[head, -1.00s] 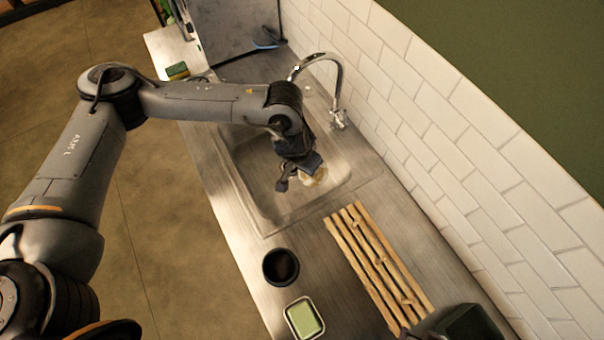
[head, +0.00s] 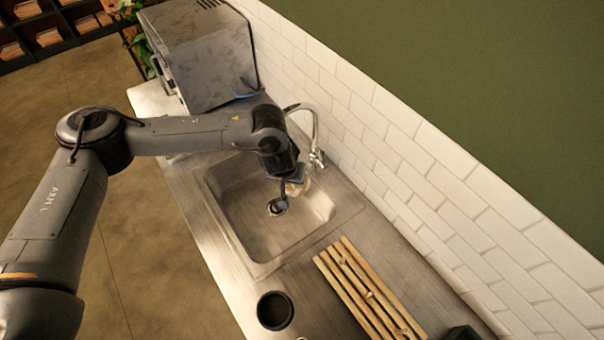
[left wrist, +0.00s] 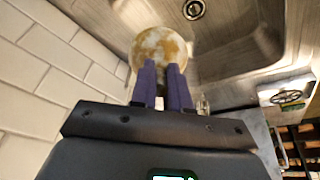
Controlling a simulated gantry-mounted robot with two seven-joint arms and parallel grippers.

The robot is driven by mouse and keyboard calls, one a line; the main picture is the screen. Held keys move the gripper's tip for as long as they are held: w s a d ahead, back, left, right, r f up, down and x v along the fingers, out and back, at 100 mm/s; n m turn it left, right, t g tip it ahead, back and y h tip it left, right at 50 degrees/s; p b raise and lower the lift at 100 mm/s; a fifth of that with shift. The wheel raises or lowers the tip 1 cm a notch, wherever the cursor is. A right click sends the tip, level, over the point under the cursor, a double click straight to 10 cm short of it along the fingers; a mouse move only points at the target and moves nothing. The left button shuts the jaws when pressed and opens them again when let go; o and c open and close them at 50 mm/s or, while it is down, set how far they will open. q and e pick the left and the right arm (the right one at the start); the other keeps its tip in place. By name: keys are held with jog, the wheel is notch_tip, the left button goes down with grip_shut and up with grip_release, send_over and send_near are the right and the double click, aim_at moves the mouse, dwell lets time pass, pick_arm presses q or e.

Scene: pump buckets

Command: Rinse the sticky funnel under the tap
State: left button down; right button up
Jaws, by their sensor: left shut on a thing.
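My left gripper (head: 291,187) is over the sink (head: 238,238), near its wall side and below the tap. It is shut on the funnel (head: 302,184), a pale piece with yellowish stains, partly hidden by the gripper. In the left wrist view the two purple fingers (left wrist: 163,82) meet the near edge of the round, brown-stained funnel (left wrist: 160,48). The curved chrome tap (head: 316,135) stands at the sink's wall edge. I cannot make out any water running. My right gripper is not in view.
A wooden slatted rack (head: 362,292) and a dark cup (head: 275,311) stand on the counter nearer me. A grey metal appliance (head: 205,55) stands beyond the sink. A white tiled wall (head: 400,145) borders the right side. The sink drain (head: 277,206) is uncovered.

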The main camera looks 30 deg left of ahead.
pick_arm(q)
jog(key=s+a+f+n+p, duration=0.25)
jog(key=s+a+f, duration=0.35)
jog(key=s+f, duration=0.3)
jog(key=w+a+b, duration=0.2)
jog(key=w+b, duration=0.1)
jog(key=w, duration=0.3)
jog(key=w+a+f+b, duration=0.1)
jog(key=w+a+b, duration=0.1)
jog(key=w, duration=0.3)
jog(key=shift+w+a+f+y+b, duration=0.3)
jog(key=shift+w+y+b, duration=0.1)
jog(key=shift+b, duration=0.1)
dwell(0.8)
jog(key=shift+m, duration=0.25)
jog(key=shift+d+r, duration=0.1)
jog(key=shift+d, duration=0.05)
dwell(0.3)
jog(key=shift+w+d+p, duration=0.25)
jog(key=shift+d+p, duration=0.15)
jog(key=shift+p, duration=0.25)
